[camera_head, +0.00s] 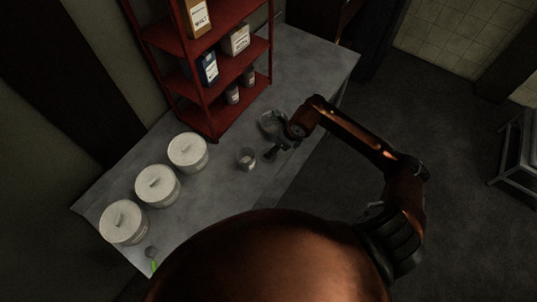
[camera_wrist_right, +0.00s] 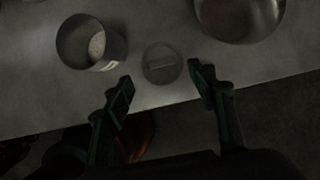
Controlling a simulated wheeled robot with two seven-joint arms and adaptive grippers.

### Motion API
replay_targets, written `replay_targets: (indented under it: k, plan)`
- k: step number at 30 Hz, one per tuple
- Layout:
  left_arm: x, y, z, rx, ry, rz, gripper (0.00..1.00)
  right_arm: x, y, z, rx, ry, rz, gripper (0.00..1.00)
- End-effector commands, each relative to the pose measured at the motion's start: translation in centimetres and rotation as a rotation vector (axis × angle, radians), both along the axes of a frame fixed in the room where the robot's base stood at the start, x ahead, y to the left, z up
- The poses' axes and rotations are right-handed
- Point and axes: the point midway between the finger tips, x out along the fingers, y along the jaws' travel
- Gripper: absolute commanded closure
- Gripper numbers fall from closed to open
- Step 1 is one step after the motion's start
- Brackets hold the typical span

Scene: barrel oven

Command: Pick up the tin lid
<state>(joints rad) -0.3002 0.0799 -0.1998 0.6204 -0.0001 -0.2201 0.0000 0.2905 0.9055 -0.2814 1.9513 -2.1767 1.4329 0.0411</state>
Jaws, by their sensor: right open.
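The tin lid (camera_wrist_right: 161,63) is a small dark round disc with a raised bar handle, lying flat on the grey table in the right wrist view. An open tin (camera_wrist_right: 90,44) with pale contents stands just left of it, and also shows in the head view (camera_head: 246,159). My right gripper (camera_wrist_right: 161,84) is open and empty, its fingertips on either side of the lid's near edge in the picture; I cannot tell the height. In the head view the right gripper (camera_head: 279,149) is beside the tin, and I cannot make out the lid there. My left gripper is not in view.
A metal bowl (camera_wrist_right: 240,14) is close to the right of the lid. Three white lidded canisters (camera_head: 157,185) stand along the table's left part. A red shelf (camera_head: 213,112) with boxes and jars rises behind. A green-tipped utensil (camera_head: 153,258) lies near the front edge.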

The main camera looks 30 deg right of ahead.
Motion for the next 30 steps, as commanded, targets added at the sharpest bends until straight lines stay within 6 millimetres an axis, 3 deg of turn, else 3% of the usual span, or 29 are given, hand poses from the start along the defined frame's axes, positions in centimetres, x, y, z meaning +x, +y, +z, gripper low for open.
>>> replay_targets:
  k: [15,24,30]
  plan:
    - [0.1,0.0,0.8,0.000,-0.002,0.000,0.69,2.0,1.1,-6.0,0.007,0.002,0.002,0.48]
    - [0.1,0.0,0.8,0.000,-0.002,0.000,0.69,2.2,1.1,-6.4,0.005,0.000,0.003,0.48]
    - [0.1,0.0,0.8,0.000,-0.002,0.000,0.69,2.2,1.1,-6.4,0.005,0.000,0.003,0.62]
